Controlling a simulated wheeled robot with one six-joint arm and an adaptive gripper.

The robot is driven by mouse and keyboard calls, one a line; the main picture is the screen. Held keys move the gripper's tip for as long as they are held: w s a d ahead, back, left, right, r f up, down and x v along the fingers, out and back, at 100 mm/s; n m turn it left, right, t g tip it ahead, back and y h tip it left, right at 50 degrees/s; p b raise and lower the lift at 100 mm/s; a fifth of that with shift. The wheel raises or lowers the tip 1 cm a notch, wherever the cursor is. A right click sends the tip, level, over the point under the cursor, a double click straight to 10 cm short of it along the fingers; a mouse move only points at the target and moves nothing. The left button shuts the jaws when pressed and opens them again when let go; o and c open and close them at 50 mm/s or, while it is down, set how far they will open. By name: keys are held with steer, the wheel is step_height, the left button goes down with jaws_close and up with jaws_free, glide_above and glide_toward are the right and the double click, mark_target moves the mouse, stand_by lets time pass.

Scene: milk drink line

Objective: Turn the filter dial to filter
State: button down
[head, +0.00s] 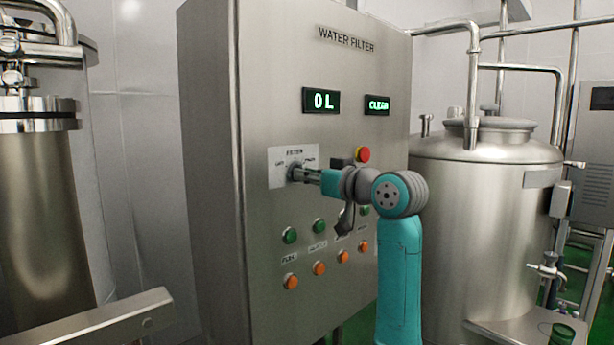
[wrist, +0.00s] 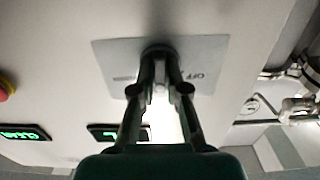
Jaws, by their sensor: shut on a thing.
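The filter dial (head: 294,172) sits on a pale label plate (head: 275,170) marked FILTER, on the front of the steel WATER FILTER cabinet. My gripper (head: 297,173) reaches it from the right and is shut on the dial. In the wrist view my gripper's fingers (wrist: 160,75) close around the dark dial (wrist: 158,50) at the middle of the plate (wrist: 115,55). The word OFF shows to the right of the fingers there. The fingers cover much of the dial, so I cannot tell which way it points.
Displays on the cabinet (head: 215,110) read "0 L" (head: 321,101) and "CLEAN" (head: 377,105). A red button (head: 363,154) is close above my arm. Green (head: 290,236) and orange buttons (head: 291,281) sit below the dial. A steel tank (head: 480,230) stands at right.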

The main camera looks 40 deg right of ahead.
stand_by(0.4)
steer(key=c, duration=1.2)
jaws_free()
steer(key=s, duration=1.2)
steer(key=shift+d, duration=0.2)
